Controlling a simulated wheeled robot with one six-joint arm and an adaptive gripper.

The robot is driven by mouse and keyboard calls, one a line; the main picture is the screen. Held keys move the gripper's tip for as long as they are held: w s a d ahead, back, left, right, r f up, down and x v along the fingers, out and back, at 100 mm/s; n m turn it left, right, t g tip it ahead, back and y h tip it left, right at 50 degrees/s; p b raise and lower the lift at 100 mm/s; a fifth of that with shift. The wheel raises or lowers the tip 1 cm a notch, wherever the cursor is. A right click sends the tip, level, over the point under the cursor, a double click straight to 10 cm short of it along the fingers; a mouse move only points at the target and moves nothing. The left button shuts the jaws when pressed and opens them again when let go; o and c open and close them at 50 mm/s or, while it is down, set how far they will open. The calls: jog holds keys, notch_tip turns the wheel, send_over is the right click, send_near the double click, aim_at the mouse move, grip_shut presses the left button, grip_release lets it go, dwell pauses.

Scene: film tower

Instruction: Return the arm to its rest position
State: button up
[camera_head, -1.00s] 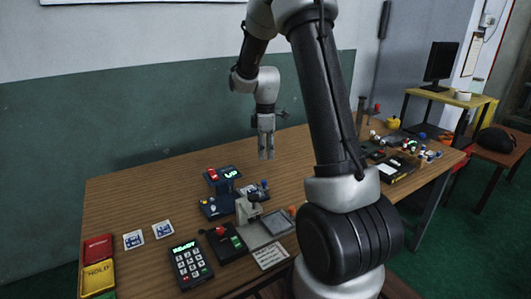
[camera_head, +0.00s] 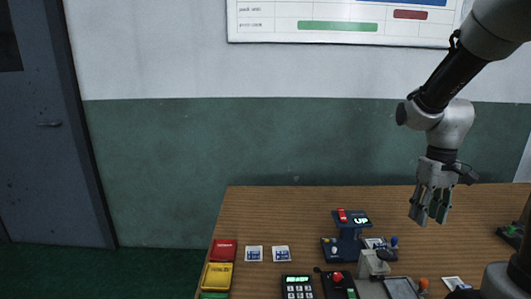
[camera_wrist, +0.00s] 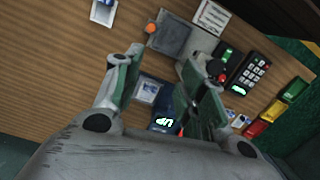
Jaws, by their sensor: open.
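My arm reaches in from the upper right of the head view. My gripper (camera_head: 430,213) points down above the right part of the wooden table (camera_head: 270,212), with its two fingers apart and nothing between them. In the wrist view the gripper (camera_wrist: 162,62) is also open. A blue device with a lit "UP" display (camera_head: 361,220) stands on the table to the left of the gripper in the head view. In the wrist view this device (camera_wrist: 163,122) shows between the fingers, partly hidden by the right one. My lower arm links are mostly cut off at the right edge.
A keypad (camera_head: 298,288), a red-button box (camera_head: 338,283) and a grey press-like device (camera_head: 374,265) stand near the front. Red (camera_head: 223,250) and yellow (camera_head: 217,276) trays line the left edge. Two cards (camera_head: 254,254) lie nearby. The table's back left is clear.

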jog(key=s+a+r+t, duration=0.2)
jog(key=s+r, duration=0.3)
jog(key=s, duration=0.1)
jog(key=s+a+r+m+t, duration=0.1)
jog(key=s+a+r+t, duration=0.1)
jog(key=s+r, duration=0.4)
jog(key=shift+s+m+t, duration=0.3)
jog(key=shift+s+t, duration=0.4)
jog(key=shift+s, duration=0.05)
